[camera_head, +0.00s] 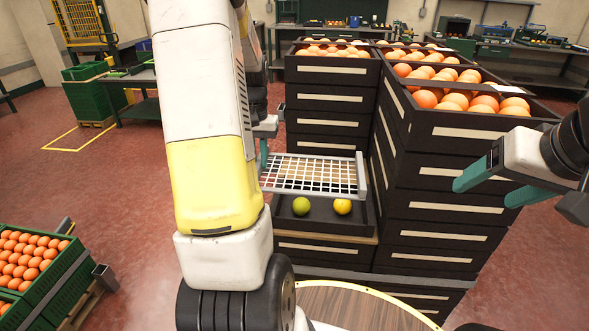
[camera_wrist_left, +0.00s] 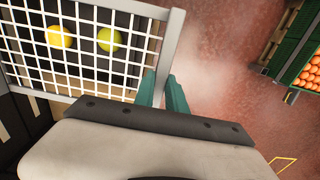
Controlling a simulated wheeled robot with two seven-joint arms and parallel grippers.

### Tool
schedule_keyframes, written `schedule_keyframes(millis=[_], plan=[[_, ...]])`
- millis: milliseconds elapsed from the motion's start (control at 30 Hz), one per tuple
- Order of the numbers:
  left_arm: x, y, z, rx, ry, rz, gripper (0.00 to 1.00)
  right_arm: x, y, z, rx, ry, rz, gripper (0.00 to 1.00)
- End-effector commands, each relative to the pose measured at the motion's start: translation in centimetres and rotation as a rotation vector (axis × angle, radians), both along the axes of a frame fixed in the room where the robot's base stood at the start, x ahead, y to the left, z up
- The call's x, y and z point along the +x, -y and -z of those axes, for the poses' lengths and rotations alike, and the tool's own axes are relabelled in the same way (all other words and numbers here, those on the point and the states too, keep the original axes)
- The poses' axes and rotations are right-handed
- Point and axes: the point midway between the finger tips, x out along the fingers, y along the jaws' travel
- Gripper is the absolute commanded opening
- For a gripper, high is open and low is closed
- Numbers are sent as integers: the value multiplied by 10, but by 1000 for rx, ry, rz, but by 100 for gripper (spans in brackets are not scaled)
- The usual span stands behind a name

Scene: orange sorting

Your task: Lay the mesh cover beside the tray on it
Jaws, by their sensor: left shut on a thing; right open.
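The mesh cover (camera_head: 310,174), a grey frame with a white grid, is held level above the tray in the head view. It also shows in the left wrist view (camera_wrist_left: 163,49). My left gripper (camera_head: 264,160) is shut on its left edge; the arm hides part of the gripper. The black tray (camera_head: 322,225) sits below on the crate stack. A green fruit (camera_head: 301,206) and a yellow fruit (camera_head: 342,207) lie in it. In the left wrist view both show through the mesh. My right gripper (camera_head: 485,192) is open and empty at the right, apart from the cover.
Stacks of black drawers topped with oranges (camera_head: 456,100) stand behind and right of the tray. Green crates of oranges (camera_head: 30,262) stand at the lower left. A round wooden surface (camera_head: 350,307) is in front. Red floor is open at the left.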

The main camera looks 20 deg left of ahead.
Motion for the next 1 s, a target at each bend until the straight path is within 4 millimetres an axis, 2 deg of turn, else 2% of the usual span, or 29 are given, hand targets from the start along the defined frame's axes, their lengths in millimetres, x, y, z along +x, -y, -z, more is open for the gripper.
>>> schedule_keyframes(millis=[100,200,300,500,700,1000], plan=[[6,26,0,-1,0,4,0,0,0,0,0,0,0,70],[9,41,2,0,-1,1,0,0,0,0,0,0,0,70],[8,38,19,-1,-4,-3,0,0,0,0,0,0,0,70],[9,38,35,0,-1,-1,0,0,0,0,0,0,0,70],[8,38,64,-1,-4,-2,0,0,0,0,0,0,0,70],[10,42,70,0,1,-1,0,0,0,0,0,0,0,70]])
